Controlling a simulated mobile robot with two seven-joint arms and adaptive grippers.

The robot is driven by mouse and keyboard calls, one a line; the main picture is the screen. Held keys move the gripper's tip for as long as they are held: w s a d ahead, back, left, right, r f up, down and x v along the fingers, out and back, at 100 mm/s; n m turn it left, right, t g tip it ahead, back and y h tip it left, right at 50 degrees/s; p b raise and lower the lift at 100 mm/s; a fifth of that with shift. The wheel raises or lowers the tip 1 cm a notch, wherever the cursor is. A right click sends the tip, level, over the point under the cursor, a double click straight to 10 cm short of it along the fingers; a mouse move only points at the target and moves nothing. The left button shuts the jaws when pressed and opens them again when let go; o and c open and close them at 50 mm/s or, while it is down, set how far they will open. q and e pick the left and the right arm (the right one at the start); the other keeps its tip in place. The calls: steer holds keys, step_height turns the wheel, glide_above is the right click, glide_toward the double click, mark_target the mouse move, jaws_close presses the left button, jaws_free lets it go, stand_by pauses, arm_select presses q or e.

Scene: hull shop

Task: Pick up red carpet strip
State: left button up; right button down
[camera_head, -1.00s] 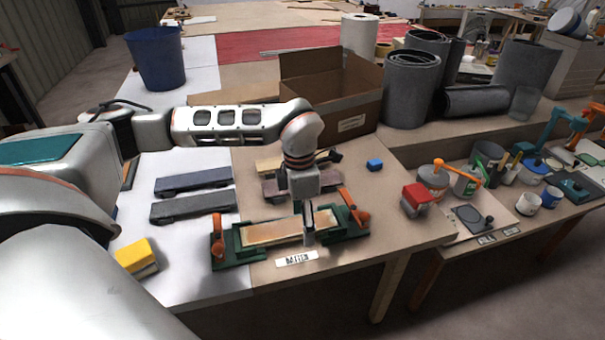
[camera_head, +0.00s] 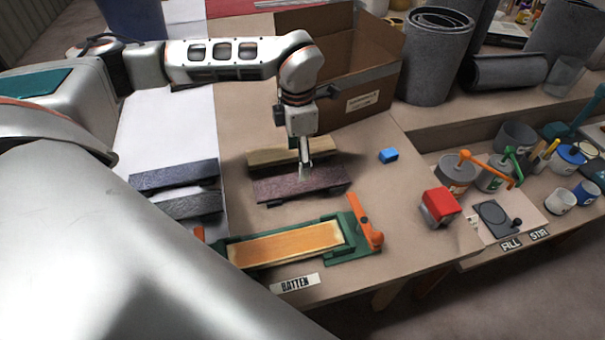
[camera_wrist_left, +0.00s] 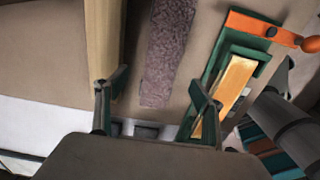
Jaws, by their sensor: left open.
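The red carpet strip (camera_head: 290,184) is a dull purplish-red, rough-faced strip lying between a pale wooden batten behind and the green clamp fixture in front. My left gripper (camera_head: 305,172) points down at the strip, its fingers overlapping the strip's middle in the head view. In the left wrist view the strip (camera_wrist_left: 167,48) runs between the two spread fingers of my left gripper (camera_wrist_left: 158,103). The gripper is open and nothing is held. Whether the fingertips touch the strip or table is unclear. My right gripper is not in view.
The green fixture (camera_head: 345,262) with orange handles holds an orange-brown batten (camera_head: 285,245) in front. The pale batten (camera_head: 285,155) lies behind. Grey strips (camera_head: 180,175) are at left. A cardboard box (camera_head: 375,95) stands behind; a blue block (camera_head: 389,156) and red-topped block (camera_head: 440,204) are right.

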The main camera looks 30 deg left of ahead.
mark_target(302, 183)
arm_select(q)
step_height(302, 183, down, 2)
steer(key=shift+s+d, duration=0.1)
steer(key=shift+w+d+f, duration=0.15)
steer(key=shift+w+f, duration=0.05)
steer(key=shift+f, duration=1.15)
steer(key=shift+w+d+f, duration=0.15)
steer(key=shift+f, duration=1.2)
steer(key=c, duration=1.2)
